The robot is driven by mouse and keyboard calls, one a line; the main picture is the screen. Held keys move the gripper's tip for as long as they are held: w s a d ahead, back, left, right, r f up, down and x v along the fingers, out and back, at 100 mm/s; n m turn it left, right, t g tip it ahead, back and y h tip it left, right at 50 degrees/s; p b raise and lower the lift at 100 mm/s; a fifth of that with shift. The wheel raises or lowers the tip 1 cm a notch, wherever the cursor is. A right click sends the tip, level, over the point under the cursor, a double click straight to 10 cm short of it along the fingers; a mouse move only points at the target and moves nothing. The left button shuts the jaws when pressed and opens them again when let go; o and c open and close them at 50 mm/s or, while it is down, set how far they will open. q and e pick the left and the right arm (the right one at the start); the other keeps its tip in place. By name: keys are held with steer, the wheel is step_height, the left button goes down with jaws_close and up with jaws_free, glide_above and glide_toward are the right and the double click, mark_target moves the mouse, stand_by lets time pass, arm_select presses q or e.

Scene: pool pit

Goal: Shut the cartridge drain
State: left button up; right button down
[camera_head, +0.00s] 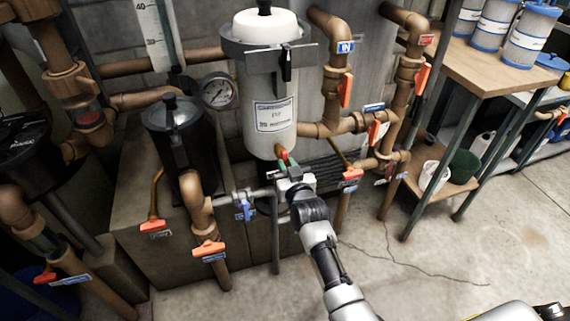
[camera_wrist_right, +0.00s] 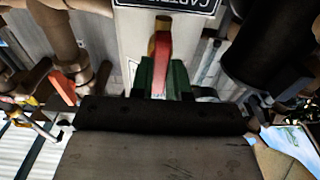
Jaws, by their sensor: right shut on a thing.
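The cartridge filter (camera_head: 270,85) is a tall white housing with a dark clamp band and a label; its lower part also shows in the right wrist view (camera_wrist_right: 130,40). A small red drain handle (camera_head: 282,154) sits at its lower end. In the right wrist view the handle (camera_wrist_right: 162,45) runs down between the green fingers. My right gripper (camera_head: 287,167), also in the right wrist view (camera_wrist_right: 164,78), is shut on this handle, just under the housing. The handle's lower end and the valve body are partly hidden by the fingers. My left gripper is not in view.
Brown pipes with orange valve handles (camera_head: 345,90) stand right of the filter. A black strainer pot (camera_head: 178,135) and a pressure gauge (camera_head: 218,91) are on the left. A blue-tagged valve (camera_head: 244,210) lies left of my gripper. A wooden bench (camera_head: 475,65) stands right; the floor before it is clear.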

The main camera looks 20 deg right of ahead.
steer(key=m, duration=1.8)
steer(key=shift+m+p, duration=0.3)
steer(key=shift+p, duration=0.1)
steer(key=c, duration=1)
jaws_free()
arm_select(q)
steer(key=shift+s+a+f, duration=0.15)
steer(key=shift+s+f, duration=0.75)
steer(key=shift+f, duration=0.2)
arm_select(e)
steer(key=shift+s, duration=0.1)
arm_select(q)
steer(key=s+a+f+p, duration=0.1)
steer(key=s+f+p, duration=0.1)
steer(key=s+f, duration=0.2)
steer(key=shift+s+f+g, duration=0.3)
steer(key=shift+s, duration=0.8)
arm_select(e)
steer(key=s, duration=0.6)
steer(key=shift+s, duration=0.4)
